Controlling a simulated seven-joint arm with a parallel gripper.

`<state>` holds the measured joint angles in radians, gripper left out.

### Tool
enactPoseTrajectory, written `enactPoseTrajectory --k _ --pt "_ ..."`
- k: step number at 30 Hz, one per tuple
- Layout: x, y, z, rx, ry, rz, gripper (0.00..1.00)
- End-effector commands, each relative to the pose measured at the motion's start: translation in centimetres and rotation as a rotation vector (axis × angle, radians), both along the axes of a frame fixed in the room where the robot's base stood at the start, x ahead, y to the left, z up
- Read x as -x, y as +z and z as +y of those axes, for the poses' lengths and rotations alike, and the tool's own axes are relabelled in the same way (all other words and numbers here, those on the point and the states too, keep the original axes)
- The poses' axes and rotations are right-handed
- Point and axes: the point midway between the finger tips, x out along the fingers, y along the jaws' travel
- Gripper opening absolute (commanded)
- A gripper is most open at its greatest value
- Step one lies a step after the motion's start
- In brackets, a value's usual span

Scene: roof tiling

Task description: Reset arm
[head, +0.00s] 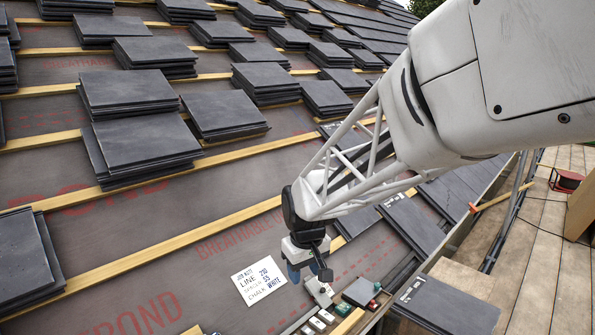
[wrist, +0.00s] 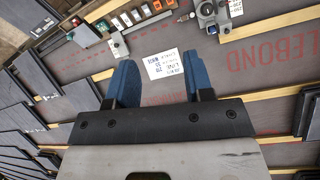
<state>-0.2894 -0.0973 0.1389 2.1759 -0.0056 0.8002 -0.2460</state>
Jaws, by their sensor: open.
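My gripper (head: 308,272) hangs above the lower part of the roof, beside the tool tray (head: 289,330). In the wrist view its two blue fingers (wrist: 157,62) stand wide apart with nothing between them but the view of the roof beyond. A white note card (head: 258,281) lies on the membrane just left of my gripper in the head view. It also shows in the wrist view (wrist: 165,66), upside down. A grey metal tool (head: 318,291) is just below my gripper in the head view, partly hidden by it.
Stacks of dark slates (head: 127,93) rest on timber battens across the roof. Laid slates (head: 412,222) line the right edge. Small coloured items (head: 344,309) sit in the tray. A scaffold deck (head: 545,240) runs along the right. Bare membrane (head: 165,215) lies left of my gripper.

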Motion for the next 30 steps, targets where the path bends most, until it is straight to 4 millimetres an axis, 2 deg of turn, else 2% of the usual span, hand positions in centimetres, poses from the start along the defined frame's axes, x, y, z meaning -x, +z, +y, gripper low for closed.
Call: enactPoseTrajectory --k 1,6,15,30 --pt "0.9 0.7 -1.1 -0.003 -0.022 -0.007 0.48" --pt "3.9 2.4 -4.0 -0.010 -0.093 -0.019 0.48" --pt "9.6 4.6 -8.6 -0.024 -0.218 -0.041 0.48" --pt "19.7 6.1 -14.4 -0.044 -0.425 -0.080 0.48"
